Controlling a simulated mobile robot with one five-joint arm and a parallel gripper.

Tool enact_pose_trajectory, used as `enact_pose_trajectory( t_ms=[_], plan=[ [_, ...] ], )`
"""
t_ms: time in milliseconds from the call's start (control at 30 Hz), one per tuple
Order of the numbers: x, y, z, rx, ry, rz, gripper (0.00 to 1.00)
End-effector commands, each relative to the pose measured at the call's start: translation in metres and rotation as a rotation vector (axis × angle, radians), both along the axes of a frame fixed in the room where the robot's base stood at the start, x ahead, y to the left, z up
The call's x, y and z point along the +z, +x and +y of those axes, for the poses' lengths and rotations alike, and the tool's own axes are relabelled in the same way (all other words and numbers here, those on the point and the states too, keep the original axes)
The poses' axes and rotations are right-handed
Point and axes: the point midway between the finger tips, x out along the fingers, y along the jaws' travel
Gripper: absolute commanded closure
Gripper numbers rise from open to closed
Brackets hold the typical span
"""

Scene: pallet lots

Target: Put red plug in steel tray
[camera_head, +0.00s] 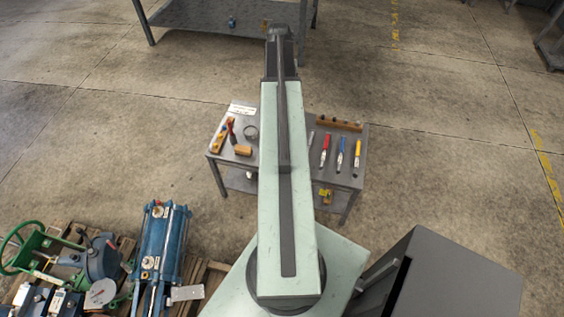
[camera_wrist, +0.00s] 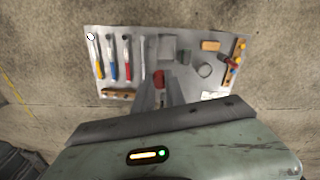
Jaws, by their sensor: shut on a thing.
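A red plug (camera_wrist: 159,77) shows in the wrist view, between the fingers of my gripper (camera_wrist: 158,84), which is shut on it above the workbench. A grey, square, shallow piece that looks like the steel tray (camera_wrist: 168,47) lies on the bench, just beyond the plug in that view. Its inside is hard to make out. In the head view my arm covers the middle of the bench, so the gripper, the plug and this piece are hidden there.
The bench (camera_head: 347,178) holds red (camera_head: 325,149), blue (camera_head: 341,153) and yellow (camera_head: 357,157) handled tools, a grey ring (camera_wrist: 205,70), a tan block (camera_wrist: 210,45) and wooden racks (camera_wrist: 120,93). Blue machinery (camera_head: 163,250) stands at lower left. Open floor lies around the bench.

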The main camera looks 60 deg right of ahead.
Motion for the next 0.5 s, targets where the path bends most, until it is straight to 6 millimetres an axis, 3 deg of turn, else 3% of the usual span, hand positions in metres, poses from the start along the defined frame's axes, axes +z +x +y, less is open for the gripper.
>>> enact_pose_trajectory(
  t_ms=[33, 500],
  plan=[
    [-0.050, -0.007, 0.008, -0.015, 0.002, -0.003, 1.00],
    [-0.267, -0.049, 0.063, -0.170, 0.026, -0.031, 1.00]
  ],
)
